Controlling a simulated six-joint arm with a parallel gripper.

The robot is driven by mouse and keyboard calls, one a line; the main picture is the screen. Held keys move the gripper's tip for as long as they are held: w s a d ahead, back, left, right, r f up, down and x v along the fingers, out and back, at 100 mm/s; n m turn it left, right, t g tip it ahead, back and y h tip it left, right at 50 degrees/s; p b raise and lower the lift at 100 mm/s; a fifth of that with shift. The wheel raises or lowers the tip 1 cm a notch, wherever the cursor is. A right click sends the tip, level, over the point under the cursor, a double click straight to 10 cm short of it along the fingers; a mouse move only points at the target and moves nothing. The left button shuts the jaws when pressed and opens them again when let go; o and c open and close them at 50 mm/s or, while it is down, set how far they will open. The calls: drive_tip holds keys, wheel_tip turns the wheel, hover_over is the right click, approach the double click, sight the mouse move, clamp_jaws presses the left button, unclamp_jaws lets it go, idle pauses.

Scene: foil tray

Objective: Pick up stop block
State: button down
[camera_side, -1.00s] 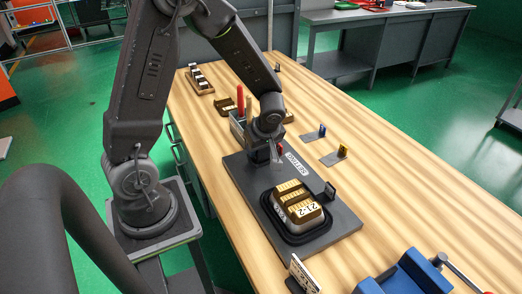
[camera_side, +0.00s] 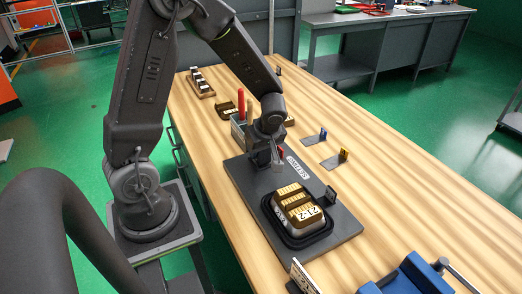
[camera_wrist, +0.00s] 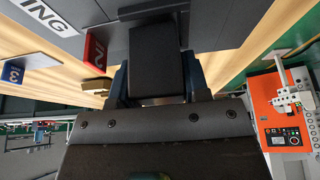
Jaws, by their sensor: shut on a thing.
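My gripper (camera_wrist: 156,92) is shut on a dark grey stop block (camera_wrist: 155,55), which sits between the two fingers in the wrist view. In the side view my gripper (camera_side: 274,158) is low over the far end of the dark setting plate (camera_side: 242,182). The held block is hard to make out there, and I cannot tell whether it touches the plate. A tray of gold pieces (camera_side: 296,206), with a white number label, sits in a black-rimmed seat at the plate's near end.
A small dark upright (camera_side: 330,193) stands at the plate's right edge. Blue (camera_side: 322,133) and yellow (camera_side: 343,155) markers stand on small grey bases to the right. A blue vise (camera_side: 410,277) is at the near right.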

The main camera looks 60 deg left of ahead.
drive_tip(key=shift+r, duration=0.5)
wheel_tip(320, 180, up, 2)
drive_tip(key=shift+r, duration=0.15)
drive_tip(key=s+a+r, duration=0.7)
drive_tip(key=s+a, duration=0.1)
wheel_tip(320, 180, up, 7)
drive_tip(key=shift+s, duration=0.25)
idle(0.6)
drive_tip(key=shift+w, duration=0.1)
